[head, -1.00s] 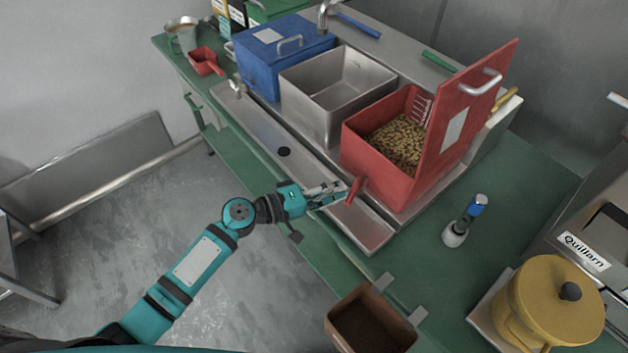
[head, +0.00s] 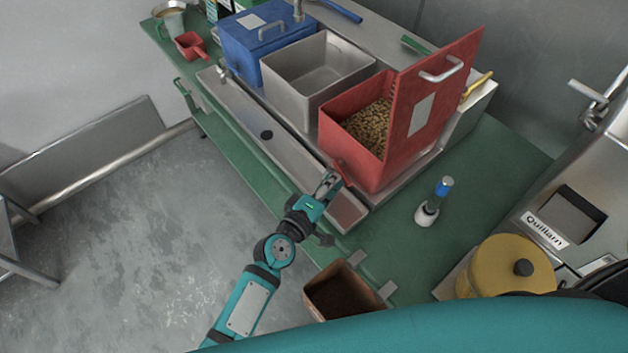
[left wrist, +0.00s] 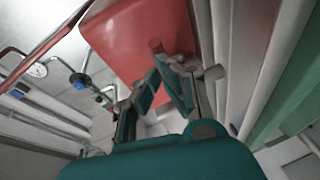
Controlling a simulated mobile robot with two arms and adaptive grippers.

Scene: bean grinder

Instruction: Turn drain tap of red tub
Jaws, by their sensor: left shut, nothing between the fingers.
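The red tub (head: 345,165) stands at the near right end of the steel trough, filled with brown beans (head: 368,128), its red lid (head: 425,105) raised. Its red drain tap (head: 343,173) is a small lever low on the front wall, slanting down to the right in the head view. My left gripper (head: 328,180) is shut and empty, just left of the tap; I cannot tell if they touch. In the left wrist view the tub's red wall (left wrist: 130,45) fills the upper middle, and a red stub, apparently the tap (left wrist: 156,46), shows just beyond the fingers (left wrist: 165,70). My right gripper is out of view.
A steel tub (head: 310,75) and a blue tub (head: 262,45) stand farther left along the trough (head: 285,150). A brown bin (head: 342,292) hangs at the counter's front edge. A blue-topped tool (head: 433,200) and a yellow canister (head: 505,268) stand on the green counter (head: 385,235).

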